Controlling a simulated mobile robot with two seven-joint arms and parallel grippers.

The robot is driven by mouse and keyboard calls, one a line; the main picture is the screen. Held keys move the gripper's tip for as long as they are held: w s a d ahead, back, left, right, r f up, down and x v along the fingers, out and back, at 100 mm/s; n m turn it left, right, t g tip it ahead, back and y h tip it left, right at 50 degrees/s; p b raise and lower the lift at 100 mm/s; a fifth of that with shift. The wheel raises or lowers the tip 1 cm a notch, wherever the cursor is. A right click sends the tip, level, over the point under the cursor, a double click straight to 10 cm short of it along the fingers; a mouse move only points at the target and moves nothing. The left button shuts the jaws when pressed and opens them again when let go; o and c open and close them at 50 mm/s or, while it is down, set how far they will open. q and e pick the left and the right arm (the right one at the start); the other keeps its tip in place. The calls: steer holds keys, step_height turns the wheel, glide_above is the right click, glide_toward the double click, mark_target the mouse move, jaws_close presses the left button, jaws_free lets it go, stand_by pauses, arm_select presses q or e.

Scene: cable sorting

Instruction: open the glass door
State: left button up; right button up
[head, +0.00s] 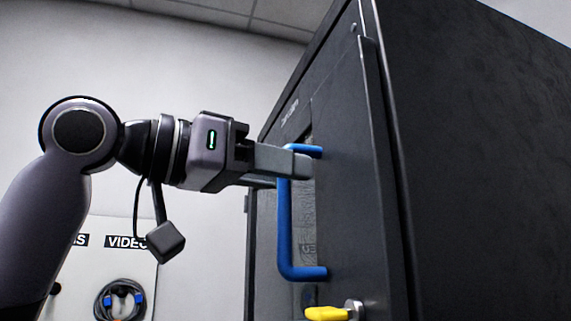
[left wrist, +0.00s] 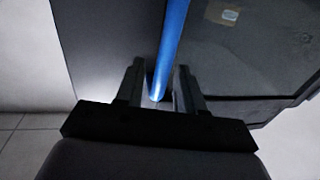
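The dark cabinet door (head: 337,210) has a glass pane (head: 307,225) and a vertical blue handle (head: 284,225). The door looks closed in the head view. My left gripper (head: 300,166) reaches in from the left at the upper part of the handle. In the left wrist view the blue handle (left wrist: 170,45) runs between the two fingers of my left gripper (left wrist: 158,85). The fingers are apart, with a gap showing beside the handle, so they are around it but not clamped. My right gripper is in neither view.
A yellow latch or key (head: 326,313) sticks out of the door below the handle. The tall cabinet side (head: 480,160) fills the right. A wall panel (head: 110,270) labelled "VIDEO" holds a coiled cable (head: 120,300) at the lower left.

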arm_select(q)
steer(key=shift+w+d, duration=0.3)
steer(key=shift+d, duration=0.15)
jaws_close()
steer(key=shift+a, duration=0.2)
